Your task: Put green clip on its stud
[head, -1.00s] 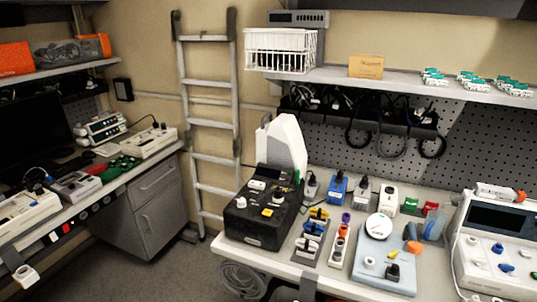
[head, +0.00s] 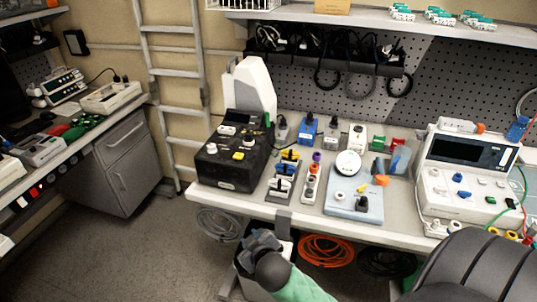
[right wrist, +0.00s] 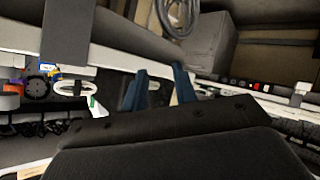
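A small green piece (head: 377,143) stands at the back of the right bench, next to a red one (head: 397,144). A thin green piece (head: 267,120) also shows at the back edge of the black box (head: 233,172). I cannot tell which is the green clip, and I cannot make out its stud. My right gripper (head: 260,240) is low in front of the bench edge, away from both green pieces. In the right wrist view its two blue-grey fingers (right wrist: 160,78) are apart with nothing held between them. My left gripper is not in view.
The bench (head: 250,203) holds a clip rack (head: 281,187), a pale blue board with a dial (head: 357,205) and a white instrument (head: 465,180). A shelf (head: 400,18) overhangs the back. Coiled orange cable (head: 326,250) hangs below the front edge. The floor at left is clear.

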